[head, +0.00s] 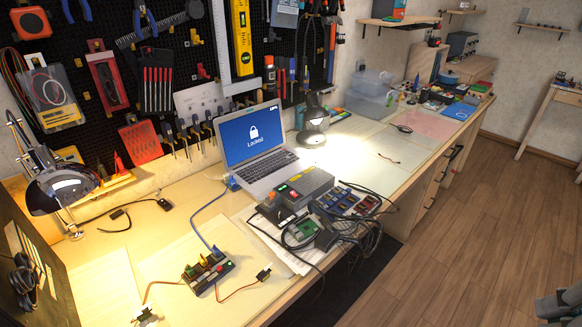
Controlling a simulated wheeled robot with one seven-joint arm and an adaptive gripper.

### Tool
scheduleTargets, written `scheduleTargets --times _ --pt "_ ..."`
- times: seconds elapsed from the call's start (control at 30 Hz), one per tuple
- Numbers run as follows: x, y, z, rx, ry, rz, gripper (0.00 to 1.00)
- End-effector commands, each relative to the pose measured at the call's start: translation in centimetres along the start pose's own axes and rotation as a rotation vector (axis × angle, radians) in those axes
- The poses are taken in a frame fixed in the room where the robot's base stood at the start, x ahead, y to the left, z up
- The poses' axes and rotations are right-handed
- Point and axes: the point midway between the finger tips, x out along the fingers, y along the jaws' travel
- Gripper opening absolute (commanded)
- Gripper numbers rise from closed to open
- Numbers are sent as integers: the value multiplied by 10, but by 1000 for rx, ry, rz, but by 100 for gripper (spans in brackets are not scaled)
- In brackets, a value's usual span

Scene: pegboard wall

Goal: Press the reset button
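I cannot tell which button is the reset button, as no label is readable. A small dark box (208,271) with coloured parts on top, red and green among them, sits at the front left of the workbench, with wires running from it. A grey box (305,186) with a small lit green display and red and orange parts stands in front of the laptop. A grey part at the lower right edge, partly cut off, looks like my gripper (562,304). It is over the floor, away from the bench and touching nothing visible. Its fingers cannot be made out.
The laptop (252,137) shows a lock screen. Tangled black cables (350,238) and circuit boards crowd the bench's front edge. Desk lamps (62,190) (312,125) stand on the bench. The pegboard behind holds tools. The wooden floor (470,220) at right is clear.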

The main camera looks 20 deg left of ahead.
Motion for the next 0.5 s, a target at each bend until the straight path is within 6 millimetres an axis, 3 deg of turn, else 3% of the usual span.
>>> scheduleTargets --times 0.4,0.5 --pt "0 0 -1 -2 0 0 0" --pt "5 -4 -8 -38 4 0 0"
